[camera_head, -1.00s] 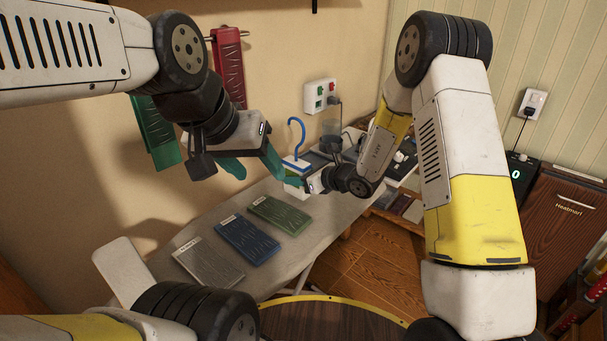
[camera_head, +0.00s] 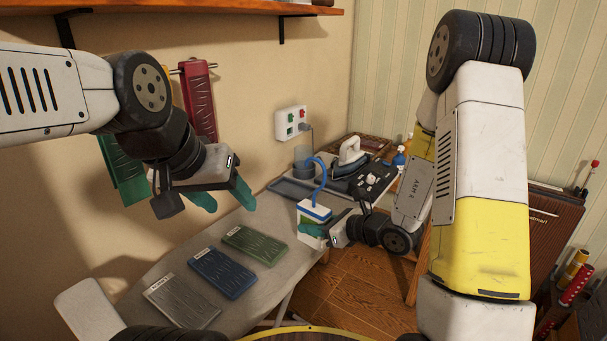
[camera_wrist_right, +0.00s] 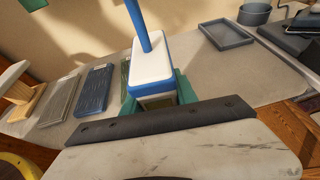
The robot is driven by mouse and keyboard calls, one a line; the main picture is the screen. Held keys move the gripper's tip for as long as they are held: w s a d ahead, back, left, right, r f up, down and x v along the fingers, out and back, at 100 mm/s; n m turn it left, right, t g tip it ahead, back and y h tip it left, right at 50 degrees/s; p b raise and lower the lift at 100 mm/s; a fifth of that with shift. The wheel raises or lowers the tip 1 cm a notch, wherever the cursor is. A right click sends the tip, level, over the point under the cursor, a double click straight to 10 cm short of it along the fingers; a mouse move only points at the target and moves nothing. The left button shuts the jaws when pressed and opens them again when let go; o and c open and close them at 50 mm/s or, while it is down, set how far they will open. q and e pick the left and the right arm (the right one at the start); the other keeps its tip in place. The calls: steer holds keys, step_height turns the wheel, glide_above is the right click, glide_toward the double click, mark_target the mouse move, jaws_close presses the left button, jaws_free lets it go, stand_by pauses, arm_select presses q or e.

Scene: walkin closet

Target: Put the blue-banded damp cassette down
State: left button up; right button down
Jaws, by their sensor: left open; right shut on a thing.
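The blue-banded cassette (camera_head: 314,211) is a white box with a blue band and a tall blue hook on top. It is upright near the right edge of the ironing board (camera_head: 150,270). My right gripper (camera_head: 313,231) is shut on its lower part. In the right wrist view the cassette (camera_wrist_right: 152,62) stands between the teal fingers. Its underside is hidden, so I cannot tell whether it touches the board. My left gripper (camera_head: 222,197) is open and empty, to the left of the cassette and apart from it.
A grey mat (camera_head: 182,300), a blue mat (camera_head: 222,272) and a green mat (camera_head: 254,244) lie in a row on the board. A shallow grey tray (camera_head: 288,188) and an iron (camera_head: 350,152) are behind the cassette.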

steer(key=w+d+f+m+t+h, duration=0.1)
steer(key=w+d+m+h, duration=0.1)
steer(key=d, duration=0.5)
steer(key=w+d+f+m+t+h, duration=0.1)
steer(key=d+f+m+t+h, duration=0.1)
steer(key=d, duration=0.6)
steer(key=shift+w+f+m, duration=0.25)
steer(key=shift+w+m, duration=0.05)
steer(key=shift+w, duration=0.1)
